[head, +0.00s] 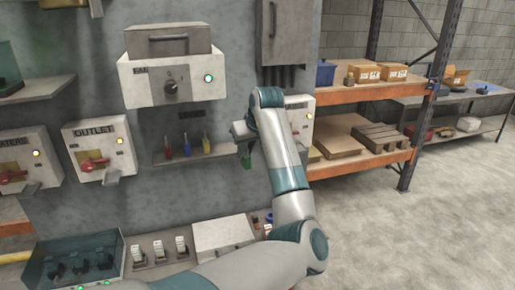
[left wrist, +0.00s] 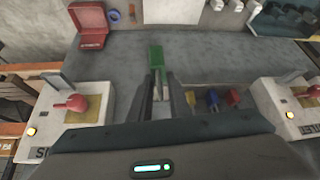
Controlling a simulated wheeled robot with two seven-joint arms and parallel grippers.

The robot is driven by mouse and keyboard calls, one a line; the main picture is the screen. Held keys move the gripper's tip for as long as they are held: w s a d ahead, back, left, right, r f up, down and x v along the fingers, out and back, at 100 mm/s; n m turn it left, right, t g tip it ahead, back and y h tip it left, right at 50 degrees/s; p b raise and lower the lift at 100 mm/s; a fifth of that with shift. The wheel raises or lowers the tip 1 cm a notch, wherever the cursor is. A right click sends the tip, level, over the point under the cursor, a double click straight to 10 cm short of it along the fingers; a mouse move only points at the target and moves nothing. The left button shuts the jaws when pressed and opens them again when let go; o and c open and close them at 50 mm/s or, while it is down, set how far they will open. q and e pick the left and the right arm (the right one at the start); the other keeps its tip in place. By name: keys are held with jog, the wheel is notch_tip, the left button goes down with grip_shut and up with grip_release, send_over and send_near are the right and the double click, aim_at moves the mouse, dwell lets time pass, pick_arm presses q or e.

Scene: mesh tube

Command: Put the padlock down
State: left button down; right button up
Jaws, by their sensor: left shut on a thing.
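My left gripper (left wrist: 160,88) is shut on a green padlock (left wrist: 156,56), which sticks out beyond the fingertips. In the head view the green padlock (head: 246,161) hangs near the right end of a small wall shelf (head: 215,152), partly hidden by my arm. The left gripper (head: 244,140) is also largely hidden there. I cannot tell whether the padlock touches the shelf. Red, blue and yellow items (head: 186,149) stand in a row on that shelf; they also show beside the fingers in the left wrist view (left wrist: 213,98). My right gripper is not in view.
A box labelled OUTLET with a red handle (head: 97,162) is on the wall at left. A switch box (head: 172,82) is above the shelf. Below are a white case (head: 223,236) and a teal-sided tray (head: 75,262). An orange rack (head: 355,95) stands at right.

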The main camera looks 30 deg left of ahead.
pick_arm(q)
jog(key=s+d+f+m+b, duration=0.25)
jog(key=f+b, duration=0.25)
jog(key=f, duration=0.6)
jog(key=s+d+f+m+t+h+b, duration=0.1)
jog(key=s+d+f+m+b, duration=0.3)
jog(key=s+d+f, duration=0.5)
jog(key=s+d+f+m+t+h+b, duration=0.2)
jog(key=s+d+f+m+h+b, duration=0.2)
jog(key=s+d+f, duration=0.4)
jog(key=d+f+m+b, duration=0.1)
jog(key=d+f, duration=0.4)
jog(key=f, duration=0.1)
jog(key=shift+s+d+f+h, duration=0.2)
jog(key=shift+s+f+h, duration=0.1)
jog(key=shift+s+f, duration=0.1)
